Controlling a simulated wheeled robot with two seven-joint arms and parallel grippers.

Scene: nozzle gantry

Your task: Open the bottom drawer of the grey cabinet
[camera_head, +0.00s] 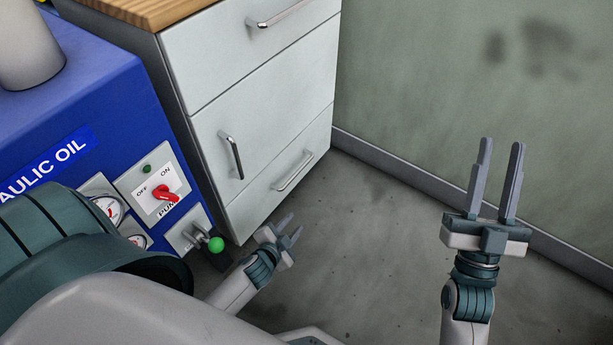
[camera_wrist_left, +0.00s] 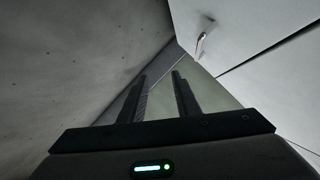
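The grey cabinet (camera_head: 245,125) stands at upper centre in the head view, with a wooden top. Its bottom drawer (camera_head: 250,206) looks closed and has a bar handle (camera_head: 293,171). In the left wrist view the cabinet front fills the right side, with a handle (camera_wrist_left: 203,38) near the top. My left gripper (camera_head: 288,226) is low in front of the bottom drawer, apart from its handle. Its fingers are spread with nothing between them, also in the left wrist view (camera_wrist_left: 160,92). My right gripper (camera_head: 500,150) is open and empty, fingers up, at the right.
A blue hydraulic oil unit (camera_head: 75,105) stands left of the cabinet, with a red pump switch (camera_head: 166,195), gauges and a green-knobbed lever (camera_head: 215,244). A green-grey wall (camera_head: 450,80) rises behind. The concrete floor (camera_head: 360,235) between the arms is clear.

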